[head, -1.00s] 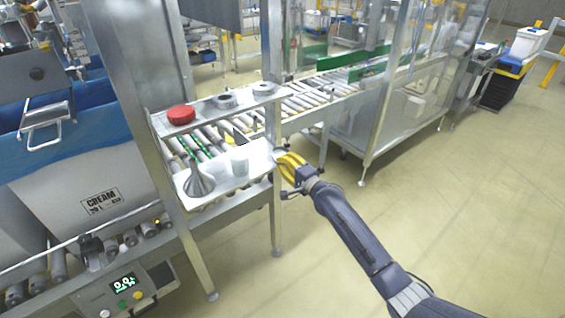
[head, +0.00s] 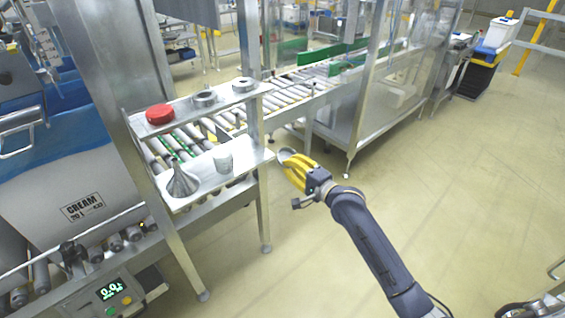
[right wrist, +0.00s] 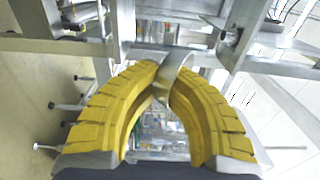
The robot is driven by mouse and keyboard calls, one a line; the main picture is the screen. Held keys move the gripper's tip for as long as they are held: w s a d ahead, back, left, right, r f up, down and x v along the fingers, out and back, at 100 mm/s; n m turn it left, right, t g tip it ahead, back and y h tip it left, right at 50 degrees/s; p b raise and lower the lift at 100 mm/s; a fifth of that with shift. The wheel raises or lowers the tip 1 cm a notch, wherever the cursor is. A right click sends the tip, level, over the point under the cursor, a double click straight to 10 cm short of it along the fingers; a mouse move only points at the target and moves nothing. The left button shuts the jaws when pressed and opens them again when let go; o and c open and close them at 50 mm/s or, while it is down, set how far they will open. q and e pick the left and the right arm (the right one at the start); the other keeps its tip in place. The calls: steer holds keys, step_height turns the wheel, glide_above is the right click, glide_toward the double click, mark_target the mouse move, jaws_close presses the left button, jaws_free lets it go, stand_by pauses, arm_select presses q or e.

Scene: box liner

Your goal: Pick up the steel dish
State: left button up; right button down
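The steel dish (head: 285,153) is at the fingertips of my right gripper (head: 292,161), just off the right end of the lower shelf in the head view. In the right wrist view the dish (right wrist: 160,62) shows as a shiny curved metal piece between the two yellow fingertips (right wrist: 166,78). The fingers are closed in on it, and they cover part of it. The dish looks tilted and clear of the shelf. My left gripper is not in view.
The lower shelf (head: 205,185) bears a steel funnel (head: 182,182) and a pale cup (head: 222,160). The upper shelf (head: 185,112) bears a red disc (head: 160,113) and two steel rings (head: 204,98). A roller conveyor (head: 300,90) runs behind. Open floor lies to the right.

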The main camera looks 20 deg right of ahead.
steer(key=shift+s+d+r, duration=0.2)
steer(key=shift+s+d, duration=0.05)
steer(key=shift+s, duration=0.2)
steer(key=shift+s+d+r, duration=0.15)
steer(key=shift+s+d, duration=0.05)
steer(key=shift+s, duration=0.25)
